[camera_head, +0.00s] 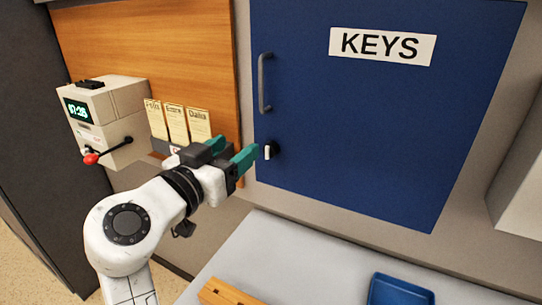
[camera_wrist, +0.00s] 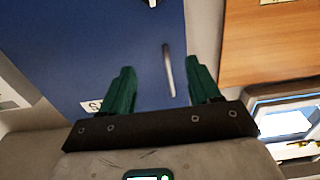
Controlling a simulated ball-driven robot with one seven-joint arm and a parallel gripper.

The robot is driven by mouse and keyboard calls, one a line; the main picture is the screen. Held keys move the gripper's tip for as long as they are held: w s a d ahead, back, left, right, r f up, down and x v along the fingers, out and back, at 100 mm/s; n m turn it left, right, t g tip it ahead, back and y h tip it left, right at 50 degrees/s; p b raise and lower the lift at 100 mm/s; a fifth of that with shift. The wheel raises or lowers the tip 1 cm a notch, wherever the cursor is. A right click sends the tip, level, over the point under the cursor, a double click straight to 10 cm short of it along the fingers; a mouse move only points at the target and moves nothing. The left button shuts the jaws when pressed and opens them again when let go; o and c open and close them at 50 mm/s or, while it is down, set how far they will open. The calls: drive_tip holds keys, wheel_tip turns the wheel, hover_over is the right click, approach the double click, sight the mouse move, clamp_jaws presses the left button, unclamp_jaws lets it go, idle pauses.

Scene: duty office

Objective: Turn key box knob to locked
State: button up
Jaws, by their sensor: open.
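The blue key box (camera_head: 370,120) with a white KEYS label (camera_head: 382,46) is on the wall, its door shut. Its knob (camera_head: 273,149) is black with a white pointer that looks upright, low on the door's left side below the grey handle (camera_head: 263,83). My gripper (camera_head: 232,150) is open with green fingers, just left of the knob; nothing shows between them.
A time clock (camera_head: 108,122) with a red-tipped lever and a card rack (camera_head: 178,122) are on the wooden panel at left. Below is a grey counter (camera_head: 290,255) with a blue tray (camera_head: 400,291) and a wooden piece (camera_head: 228,293). A white box (camera_head: 520,190) juts out at right.

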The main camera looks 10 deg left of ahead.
drive_tip(key=b, duration=0.6)
approach(266, 152)
drive_tip(key=p+x, duration=0.3)
drive_tip(key=x, duration=0.6)
drive_tip(key=shift+c, duration=0.4)
drive_tip(key=c, duration=1)
